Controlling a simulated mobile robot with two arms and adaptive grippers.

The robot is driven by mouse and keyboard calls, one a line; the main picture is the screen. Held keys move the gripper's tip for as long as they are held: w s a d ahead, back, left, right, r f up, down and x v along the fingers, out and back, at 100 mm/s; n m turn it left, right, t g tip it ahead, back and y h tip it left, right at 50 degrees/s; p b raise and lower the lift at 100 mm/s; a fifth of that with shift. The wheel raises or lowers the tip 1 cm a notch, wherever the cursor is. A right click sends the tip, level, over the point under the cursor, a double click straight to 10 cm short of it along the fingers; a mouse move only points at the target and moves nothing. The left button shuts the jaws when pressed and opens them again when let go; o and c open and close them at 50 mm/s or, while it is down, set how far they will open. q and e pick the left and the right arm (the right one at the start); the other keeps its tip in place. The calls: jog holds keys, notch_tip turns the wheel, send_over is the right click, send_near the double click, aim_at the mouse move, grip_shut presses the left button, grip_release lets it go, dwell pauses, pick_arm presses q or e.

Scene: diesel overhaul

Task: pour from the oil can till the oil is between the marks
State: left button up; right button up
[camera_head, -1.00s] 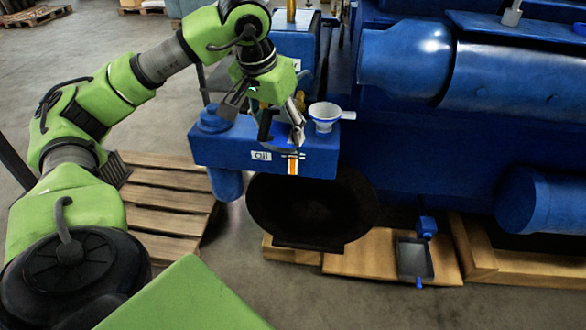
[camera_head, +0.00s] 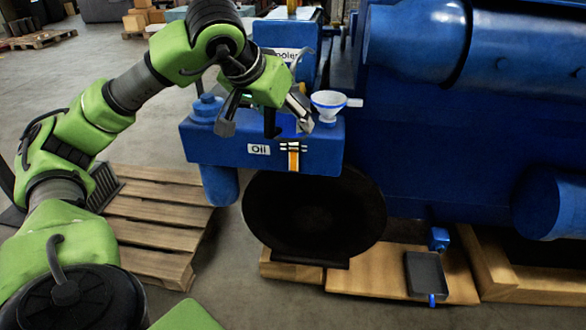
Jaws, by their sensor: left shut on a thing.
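The blue oil tank (camera_head: 222,150), labelled "Oil", is on the front of the engine. A sight gauge (camera_head: 293,160) on its face holds an orange column. The column's top is at or close to the pale marks; the exact level is too small to tell. My left gripper (camera_head: 268,121) is over the tank top, left of the white funnel (camera_head: 329,103). It is shut on the oil can (camera_head: 270,124), of which a black handle-like part shows; the rest is mostly hidden by the gripper. No oil stream is visible. My right gripper is out of view.
A blue cap (camera_head: 207,106) sits at the tank's left end. The big blue engine (camera_head: 440,130) fills the right. A black disc (camera_head: 312,215) is below the tank. Wooden pallets (camera_head: 150,225) and a dark tray (camera_head: 425,273) are lower down.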

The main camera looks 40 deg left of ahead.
pick_arm(q)
jog(key=shift+w+f+t+b, duration=0.55)
jog(key=shift+f+b, duration=0.15)
jog(key=shift+b, duration=0.45)
jog(key=shift+s+a+r, duration=0.1)
jog(key=shift+r, duration=0.05)
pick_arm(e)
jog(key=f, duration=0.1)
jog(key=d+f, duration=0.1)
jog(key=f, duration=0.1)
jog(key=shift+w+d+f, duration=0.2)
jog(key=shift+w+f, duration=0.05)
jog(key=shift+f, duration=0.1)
pick_arm(q)
jog(key=shift+r+p, duration=0.3)
jog(key=shift+p, duration=0.1)
notch_tip(320, 180, up, 3)
jog(key=p, duration=0.2)
jog(key=shift+f+p, duration=0.15)
jog(key=shift+p, duration=0.15)
jog(key=shift+f, duration=0.1)
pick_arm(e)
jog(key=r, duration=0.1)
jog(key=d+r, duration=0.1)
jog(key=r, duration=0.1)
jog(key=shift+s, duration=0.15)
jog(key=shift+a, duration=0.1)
